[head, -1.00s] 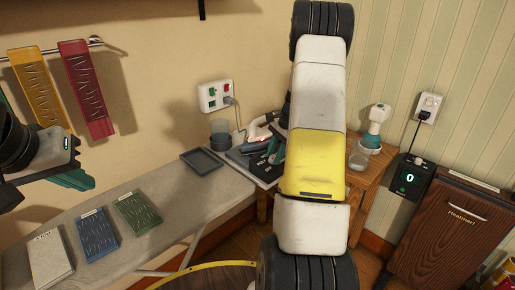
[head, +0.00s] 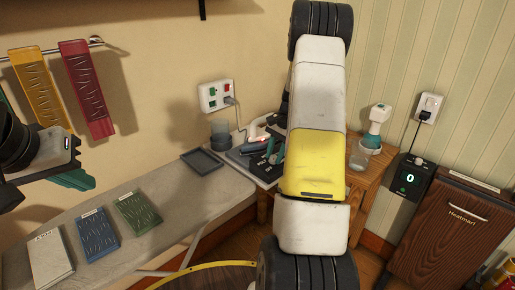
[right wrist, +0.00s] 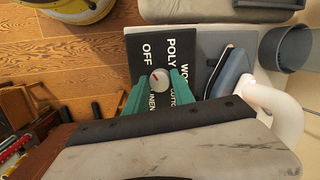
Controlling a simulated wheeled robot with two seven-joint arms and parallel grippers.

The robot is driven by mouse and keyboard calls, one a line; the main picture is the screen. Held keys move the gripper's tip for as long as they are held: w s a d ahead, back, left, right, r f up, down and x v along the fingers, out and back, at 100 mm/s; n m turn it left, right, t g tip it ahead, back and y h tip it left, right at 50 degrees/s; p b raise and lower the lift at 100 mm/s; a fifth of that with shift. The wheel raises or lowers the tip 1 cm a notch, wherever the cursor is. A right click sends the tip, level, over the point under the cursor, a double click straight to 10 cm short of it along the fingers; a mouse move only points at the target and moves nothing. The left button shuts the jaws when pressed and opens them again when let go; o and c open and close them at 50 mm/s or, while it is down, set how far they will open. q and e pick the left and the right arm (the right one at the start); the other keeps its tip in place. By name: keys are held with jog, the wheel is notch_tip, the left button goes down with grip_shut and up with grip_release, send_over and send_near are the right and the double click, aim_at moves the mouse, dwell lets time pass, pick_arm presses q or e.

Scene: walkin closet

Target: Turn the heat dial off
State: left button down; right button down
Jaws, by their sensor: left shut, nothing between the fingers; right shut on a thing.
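The heat dial (right wrist: 160,82) is a round, pale knob with a red mark in the right wrist view. It sits on a black panel (right wrist: 139,62) with white lettering, where OFF and POLY are readable and other words are partly covered. The red mark points towards the upper left, on the side of OFF. My right gripper (right wrist: 158,76) has its teal fingers on either side of the knob and is shut on it. In the head view my right arm hides most of this gripper. My left gripper (head: 72,180) is shut and empty at the left, above the ironing board.
An iron (right wrist: 228,72) lies beside the panel. The ironing board (head: 180,200) carries a grey tray (head: 202,161) and several folded items. A wall outlet (head: 215,96) is behind. A spray bottle (head: 376,125), a display box (head: 409,178) and a wooden cabinet (head: 450,225) stand at right.

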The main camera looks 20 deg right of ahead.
jog(key=c, duration=1.1)
grip_release()
jog(key=v, duration=0.7)
jog(key=shift+r, duration=0.4)
